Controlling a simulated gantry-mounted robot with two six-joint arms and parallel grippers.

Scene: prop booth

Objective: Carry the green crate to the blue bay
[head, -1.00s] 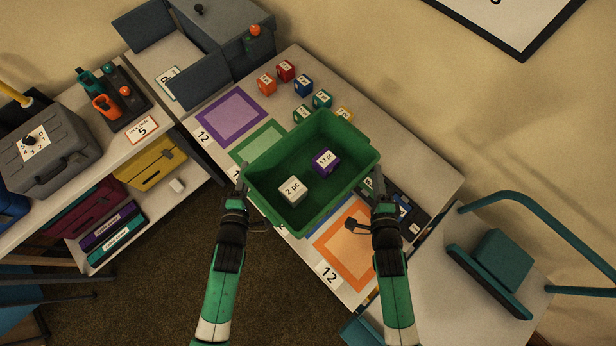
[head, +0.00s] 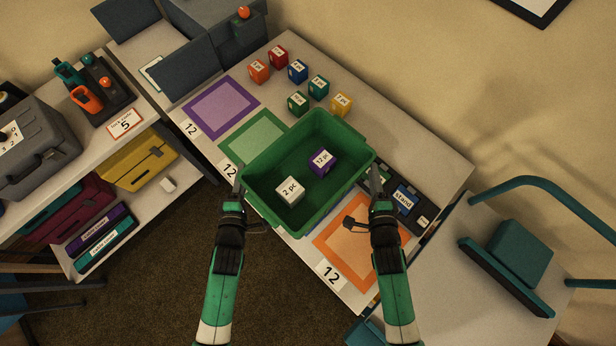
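The green crate (head: 262,208) is an open box over the middle of the table, with a white block (head: 290,190) marked 2 pc and a purple block (head: 322,161) marked 12 pc inside. My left gripper (head: 239,182) is at its left end and my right gripper (head: 376,182) is at its right end. Both appear shut on the crate's end walls, though their fingertips are partly hidden. I cannot tell the crate's height above the table.
Several small coloured blocks (head: 298,70) stand behind the crate. A purple bay (head: 193,119) lies at the table's left. A dark tray with a stand label (head: 403,196) is right of the crate.

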